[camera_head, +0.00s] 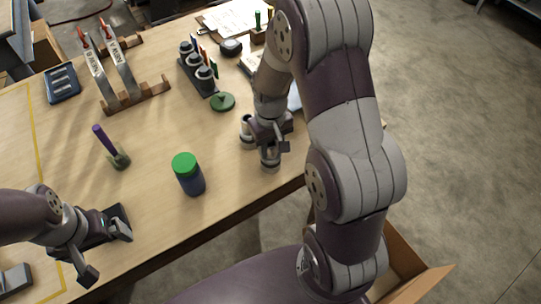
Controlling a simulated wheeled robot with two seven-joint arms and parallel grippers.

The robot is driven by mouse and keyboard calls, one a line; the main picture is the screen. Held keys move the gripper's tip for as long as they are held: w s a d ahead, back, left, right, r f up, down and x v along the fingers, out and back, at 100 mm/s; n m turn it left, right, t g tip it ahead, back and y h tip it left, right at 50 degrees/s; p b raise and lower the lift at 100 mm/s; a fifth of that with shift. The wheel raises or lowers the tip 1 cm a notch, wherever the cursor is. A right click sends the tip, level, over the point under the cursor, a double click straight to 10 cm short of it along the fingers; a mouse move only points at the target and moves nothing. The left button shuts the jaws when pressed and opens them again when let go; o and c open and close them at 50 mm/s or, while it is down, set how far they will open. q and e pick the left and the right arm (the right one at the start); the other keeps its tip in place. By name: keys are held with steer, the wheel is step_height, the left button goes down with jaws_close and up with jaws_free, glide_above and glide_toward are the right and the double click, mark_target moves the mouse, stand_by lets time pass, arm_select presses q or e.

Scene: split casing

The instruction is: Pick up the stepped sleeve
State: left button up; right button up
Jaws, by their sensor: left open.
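I cannot tell for sure which thing is the stepped sleeve. Several grey cylinders with dark bands (204,75) stand in a dark rack at the back of the table. A blue cylinder with a green top (188,176) stands upright near the front edge. My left gripper (104,254) is open at the lower left, over or beside a dark flat piece (116,217). My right gripper (268,146) is low over the table at the right edge, pointing down. Its arm hides part of the table, and whether its fingers hold something is unclear.
A purple rod (104,138) leans in a small holder. A green knobbed disc (222,101) lies before the rack. A wooden stand with upright plates (137,95) and a blue tray (62,83) are at back left. A cardboard box (418,284) is at lower right. Mid-table is mostly clear.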

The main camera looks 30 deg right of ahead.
steer(key=shift+a+r, duration=0.1)
jaws_close()
stand_by(1.0)
